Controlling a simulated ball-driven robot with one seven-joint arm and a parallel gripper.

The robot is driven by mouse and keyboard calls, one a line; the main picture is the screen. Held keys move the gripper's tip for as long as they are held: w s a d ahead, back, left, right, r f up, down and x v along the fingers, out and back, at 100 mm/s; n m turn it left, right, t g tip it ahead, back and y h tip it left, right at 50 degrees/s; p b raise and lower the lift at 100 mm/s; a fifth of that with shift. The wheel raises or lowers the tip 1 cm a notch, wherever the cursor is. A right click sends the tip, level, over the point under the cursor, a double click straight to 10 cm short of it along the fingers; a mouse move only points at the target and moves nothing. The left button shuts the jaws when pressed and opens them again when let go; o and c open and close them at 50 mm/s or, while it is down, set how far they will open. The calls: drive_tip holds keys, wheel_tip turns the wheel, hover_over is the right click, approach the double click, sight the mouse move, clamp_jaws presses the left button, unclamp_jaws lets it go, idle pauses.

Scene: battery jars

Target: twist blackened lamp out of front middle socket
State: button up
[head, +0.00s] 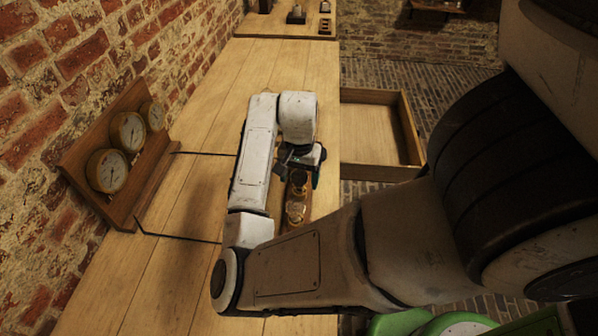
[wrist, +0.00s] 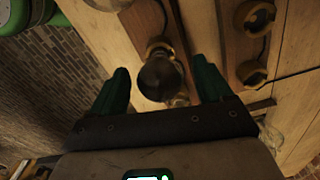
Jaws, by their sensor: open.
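The blackened lamp (wrist: 160,80) is a dark, rounded bulb near the middle of the wrist view. It sits in a brass-coloured socket (wrist: 157,46) on a narrow wooden board. My gripper (wrist: 161,66) is open, with one green finger to each side of the lamp and gaps visible between fingers and glass. In the head view my gripper (head: 302,158) is over the wooden lamp board, where brass and glass lamp parts (head: 297,205) show. My arm hides much of that board.
Clear glass shows beyond the blackened lamp (wrist: 178,101). A second board carries brass rings (wrist: 251,73). A gauge board (head: 126,145) leans on the left. An open drawer (head: 372,135) juts out at right. The bench top (head: 215,95) is largely clear; small items stand far back.

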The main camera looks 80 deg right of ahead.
drive_tip(key=shift+c, duration=0.3)
drive_tip(key=c, duration=1.2)
drive_tip(key=shift+r+n+p, duration=0.15)
drive_tip(key=shift+n+p, duration=1.4)
drive_tip(key=shift+n, duration=0.45)
drive_tip(key=shift+n+p, duration=0.75)
drive_tip(key=shift+n, duration=0.45)
drive_tip(key=shift+s+n+p, duration=0.1)
drive_tip(key=shift+n+p, duration=0.25)
drive_tip(key=shift+n, duration=0.05)
drive_tip(key=shift+n+p, duration=1.5)
drive_tip(key=shift+n, duration=1.3)
